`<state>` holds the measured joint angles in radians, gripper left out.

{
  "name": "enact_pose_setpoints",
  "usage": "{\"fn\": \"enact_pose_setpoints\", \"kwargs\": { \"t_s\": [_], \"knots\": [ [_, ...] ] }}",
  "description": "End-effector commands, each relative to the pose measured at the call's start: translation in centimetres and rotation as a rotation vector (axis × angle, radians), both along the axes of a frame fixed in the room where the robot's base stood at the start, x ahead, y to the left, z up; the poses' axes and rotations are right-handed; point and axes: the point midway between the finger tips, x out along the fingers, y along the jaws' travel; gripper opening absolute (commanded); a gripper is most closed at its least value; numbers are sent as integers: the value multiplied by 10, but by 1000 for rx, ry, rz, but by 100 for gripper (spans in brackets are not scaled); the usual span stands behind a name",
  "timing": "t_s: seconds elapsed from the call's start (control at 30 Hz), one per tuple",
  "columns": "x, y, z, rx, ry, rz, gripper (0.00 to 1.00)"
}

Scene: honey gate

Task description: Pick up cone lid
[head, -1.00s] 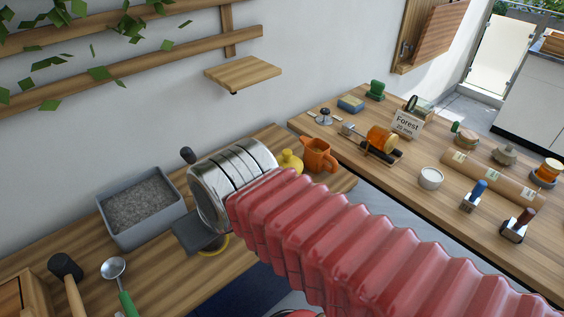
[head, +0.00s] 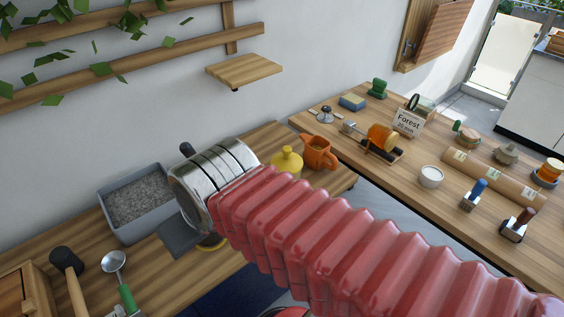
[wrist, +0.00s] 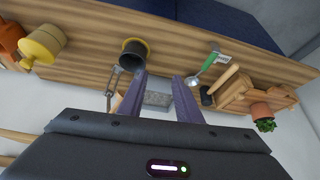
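In the head view my fingers are hidden behind my wrist.
The orange jug (head: 318,152) stands close to the yellow piece. A grey tray of gravel (head: 140,203) is by the wall. A dark cup with a yellow rim (wrist: 135,53), a ladle (head: 115,262) and a mallet (head: 66,262) are also on the bench.

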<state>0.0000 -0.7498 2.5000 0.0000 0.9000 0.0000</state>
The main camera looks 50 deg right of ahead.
Motion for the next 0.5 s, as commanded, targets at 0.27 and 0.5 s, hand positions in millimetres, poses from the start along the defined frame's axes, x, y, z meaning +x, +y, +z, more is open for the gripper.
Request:
{"fn": "enact_pose_setpoints", "kwargs": {
  "t_s": [0.27, 0.5],
  "knots": [
    [0, -1, 0, 0, 1, -2, 38],
    [2, -19, -12, 10, 46, -73, 38]
  ]
}}
